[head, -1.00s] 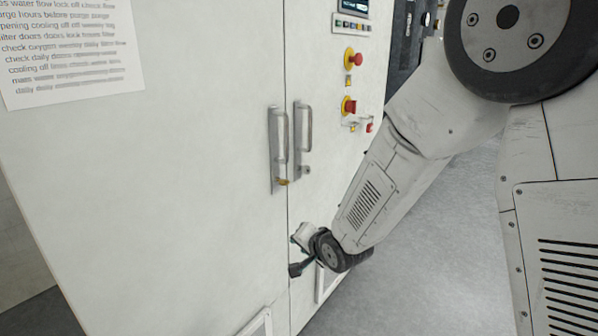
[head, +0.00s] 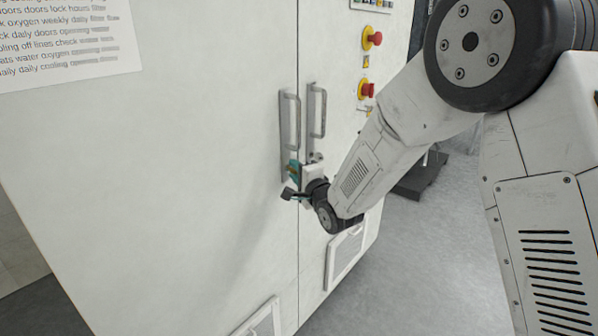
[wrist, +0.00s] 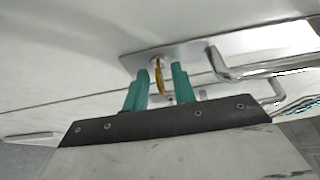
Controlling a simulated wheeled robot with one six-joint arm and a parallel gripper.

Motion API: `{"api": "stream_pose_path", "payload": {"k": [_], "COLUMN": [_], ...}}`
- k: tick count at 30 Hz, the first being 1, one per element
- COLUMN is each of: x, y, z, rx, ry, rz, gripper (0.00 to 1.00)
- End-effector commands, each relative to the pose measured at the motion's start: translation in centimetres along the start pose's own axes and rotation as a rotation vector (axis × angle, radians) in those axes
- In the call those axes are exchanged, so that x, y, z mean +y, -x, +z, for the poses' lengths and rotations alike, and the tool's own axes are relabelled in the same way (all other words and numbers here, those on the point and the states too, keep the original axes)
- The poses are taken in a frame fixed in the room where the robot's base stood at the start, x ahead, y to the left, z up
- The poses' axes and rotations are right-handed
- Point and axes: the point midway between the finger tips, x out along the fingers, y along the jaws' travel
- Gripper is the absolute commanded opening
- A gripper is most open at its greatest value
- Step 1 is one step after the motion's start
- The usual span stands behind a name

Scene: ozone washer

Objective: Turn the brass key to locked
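The brass key (wrist: 160,79) stands in a lock on a metal handle plate (wrist: 135,61) of the white cabinet. In the wrist view the key is seen nearly edge-on. My gripper (wrist: 161,72) has two teal fingers, one on each side of the key, with a gap showing on both sides. It is open and holds nothing. In the head view my gripper (head: 293,169) is at the lower end of the left door handle (head: 291,122), and its fingers mostly hide the key there.
A second handle (head: 318,110) is close on the right, above my wrist. Red emergency knobs (head: 366,90) sit on the cabinet's right part. A printed sheet (head: 65,40) hangs at upper left. Lower vents (head: 345,255) are below. Grey floor (head: 420,270) is open at right.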

Motion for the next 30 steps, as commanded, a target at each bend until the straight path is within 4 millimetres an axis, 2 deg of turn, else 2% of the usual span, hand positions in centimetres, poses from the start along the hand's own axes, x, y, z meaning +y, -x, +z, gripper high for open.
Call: {"api": "stream_pose_path", "payload": {"k": [10, 13, 17, 18, 30], "x": [0.0, 0.0, 0.0, 0.01, 0.12], "y": [-0.55, -0.53, -0.52, -0.06, -0.57], "z": [-0.14, -0.16, -0.18, -0.99, -0.05], "rx": [0.002, 0.002, 0.002, 0.003, 0.0], "ry": [0.001, 0.001, 0.001, 0.002, 0.098], "rz": [0.001, 0.001, 0.001, 0.001, -0.038], "gripper": [0.26, 0.0, 0.0, 0.0, 0.0]}}
